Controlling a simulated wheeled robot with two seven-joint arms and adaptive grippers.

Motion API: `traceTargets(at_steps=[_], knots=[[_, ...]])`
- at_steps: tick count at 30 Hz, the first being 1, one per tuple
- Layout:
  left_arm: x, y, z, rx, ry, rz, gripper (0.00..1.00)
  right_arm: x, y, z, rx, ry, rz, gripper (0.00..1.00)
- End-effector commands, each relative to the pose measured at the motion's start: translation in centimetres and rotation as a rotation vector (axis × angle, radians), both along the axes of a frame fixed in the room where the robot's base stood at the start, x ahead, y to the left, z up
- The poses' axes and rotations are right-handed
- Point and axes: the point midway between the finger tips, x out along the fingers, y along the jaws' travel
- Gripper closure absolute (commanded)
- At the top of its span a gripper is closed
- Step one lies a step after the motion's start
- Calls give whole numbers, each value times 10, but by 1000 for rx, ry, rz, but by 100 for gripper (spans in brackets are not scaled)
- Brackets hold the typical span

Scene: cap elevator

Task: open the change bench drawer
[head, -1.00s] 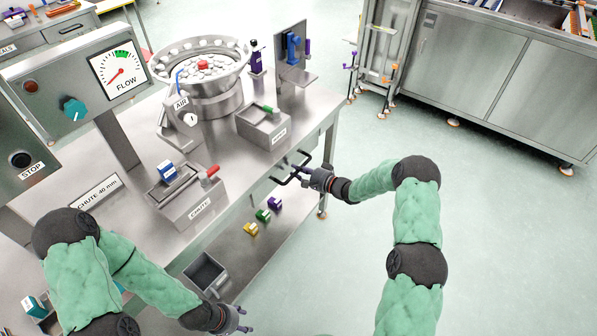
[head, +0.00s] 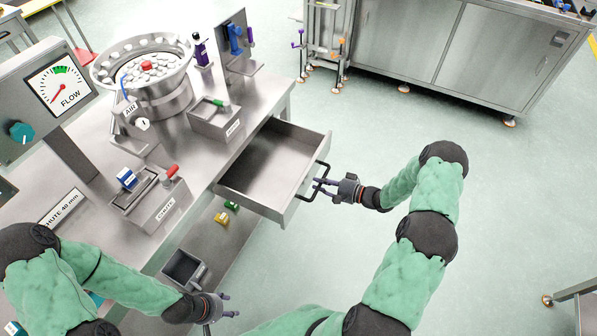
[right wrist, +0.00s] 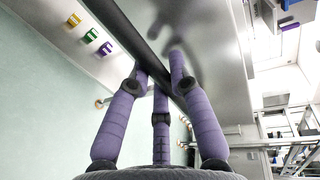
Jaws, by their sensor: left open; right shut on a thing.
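The change bench drawer (head: 262,172) is pulled well out from the bench's front edge in the head view, and its inside looks empty. Its dark bar handle (head: 313,183) is on the drawer front. My right gripper (head: 322,190) is shut on the handle. In the right wrist view, its purple fingers (right wrist: 160,85) close around the dark handle bar (right wrist: 125,35). My left gripper (head: 226,306) is open and empty, low at the front of the bench beside the grey bin.
The bench top (head: 90,150) carries a bowl feeder (head: 150,75), chute boxes and a flow gauge panel. A grey bin (head: 184,268) and coloured blocks (head: 222,218) sit on the lower shelf. The floor right of the drawer is clear.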

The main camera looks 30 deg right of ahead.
Motion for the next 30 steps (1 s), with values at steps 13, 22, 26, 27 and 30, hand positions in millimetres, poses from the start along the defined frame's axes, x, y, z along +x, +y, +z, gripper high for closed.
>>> traceTargets(at_steps=[13, 22, 26, 27, 30], knots=[[0, 0, 9, 0, 0, 0, 48, -57, -44, -1, 0, 1, 1, 100], [0, 0, 9, 0, 0, 0, 48, -61, -47, -1, 1, 1, 1, 100], [0, 0, 9, 0, 0, 0, 48, -61, -47, -1, 1, 1, 1, 100], [0, 0, 9, 0, 0, 0, 48, -61, -47, -1, 0, 2, 1, 77], [0, 0, 9, 0, 0, 0, 48, -60, -47, -1, 0, 2, 1, 55]])
